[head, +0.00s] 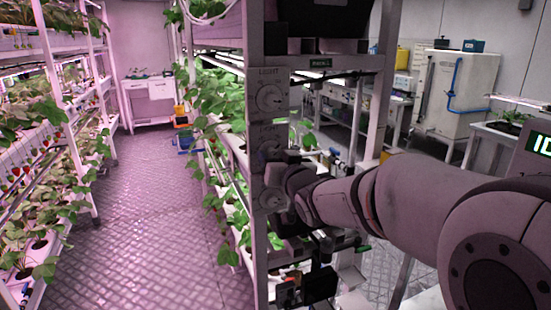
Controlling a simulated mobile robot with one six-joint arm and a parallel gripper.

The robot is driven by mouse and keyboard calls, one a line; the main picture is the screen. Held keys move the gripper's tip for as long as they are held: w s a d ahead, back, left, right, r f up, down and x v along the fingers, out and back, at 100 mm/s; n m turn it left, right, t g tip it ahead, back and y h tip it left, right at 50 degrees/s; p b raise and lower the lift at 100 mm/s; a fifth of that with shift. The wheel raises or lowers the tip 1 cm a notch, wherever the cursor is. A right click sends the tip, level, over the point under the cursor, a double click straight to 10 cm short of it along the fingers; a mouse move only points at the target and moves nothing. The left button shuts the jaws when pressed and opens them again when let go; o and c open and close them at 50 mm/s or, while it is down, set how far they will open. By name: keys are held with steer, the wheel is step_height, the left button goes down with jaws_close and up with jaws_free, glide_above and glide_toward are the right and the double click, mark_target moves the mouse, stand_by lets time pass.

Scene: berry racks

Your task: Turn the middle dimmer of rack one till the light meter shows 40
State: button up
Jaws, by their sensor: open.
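The rack post (257,50) carries a column of round dials on a pale panel. The top dial (270,97) sits under a label that seems to read "LIGHT". The middle dial (270,141) is dim and partly shaded. A green label (318,63) on the rack seems to read "RACK 1". My arm reaches in from the right. My gripper (302,290) appears as dark parts below the wrist, below the dials and apart from them; its fingertips are hard to make out.
Leafy plants (222,100) hang out of the rack beside the post. Another planted rack (52,75) stands at left. The aisle floor (145,215) between them is clear. A white cabinet (455,90) and bench stand behind at right.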

steer(key=shift+c, duration=0.2)
steer(key=c, duration=1)
steer(key=shift+o, duration=0.2)
steer(key=shift+f+b, duration=0.15)
steer(key=shift+b, duration=0.3)
